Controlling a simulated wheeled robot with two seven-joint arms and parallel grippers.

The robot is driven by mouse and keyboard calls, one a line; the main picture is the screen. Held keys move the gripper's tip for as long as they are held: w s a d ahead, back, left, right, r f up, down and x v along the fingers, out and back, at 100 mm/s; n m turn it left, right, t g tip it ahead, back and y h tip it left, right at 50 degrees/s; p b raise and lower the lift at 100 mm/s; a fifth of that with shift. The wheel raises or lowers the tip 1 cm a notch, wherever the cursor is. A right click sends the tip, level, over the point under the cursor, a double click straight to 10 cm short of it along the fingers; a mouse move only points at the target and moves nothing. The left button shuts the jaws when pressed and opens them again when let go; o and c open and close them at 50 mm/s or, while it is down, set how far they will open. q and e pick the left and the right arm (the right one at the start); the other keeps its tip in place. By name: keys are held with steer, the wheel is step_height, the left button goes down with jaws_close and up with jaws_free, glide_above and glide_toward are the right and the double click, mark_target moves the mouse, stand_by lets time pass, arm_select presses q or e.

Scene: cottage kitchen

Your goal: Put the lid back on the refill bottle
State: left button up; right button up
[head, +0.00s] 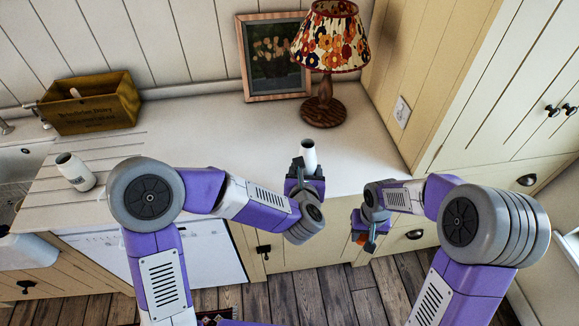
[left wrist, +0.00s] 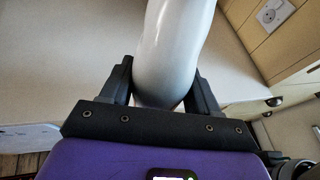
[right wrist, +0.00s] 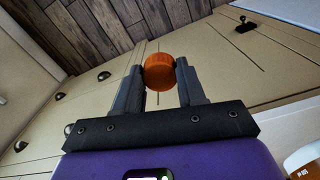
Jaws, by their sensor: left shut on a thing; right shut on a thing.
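My left gripper (head: 305,170) is shut on a white bottle (head: 309,155) near the counter's front edge. The bottle looks roughly upright, with a dark opening at its top in the head view. In the left wrist view, the bottle's smooth white body (left wrist: 172,50) sits between both fingers. My right gripper (head: 366,230) is shut on an orange lid (right wrist: 159,71), held between its fingertips. In the head view the lid (head: 361,239) is partly hidden by the gripper. It is lower than the bottle, to its right, and apart from it, in front of the drawers.
The counter (head: 220,130) is clear in the middle. A wooden box (head: 90,112) and another white bottle (head: 76,172) stand at the left, near the sink (head: 15,165). A lamp (head: 325,105) and a framed picture (head: 262,90) stand at the back.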

arm_select(q)
steer(key=shift+d, duration=0.2)
steer(key=shift+a, duration=0.1)
steer(key=w+a, duration=0.2)
steer(key=a, duration=0.6)
steer(key=w+a, duration=0.1)
steer(key=a, duration=0.8)
steer(key=shift+w, duration=0.4)
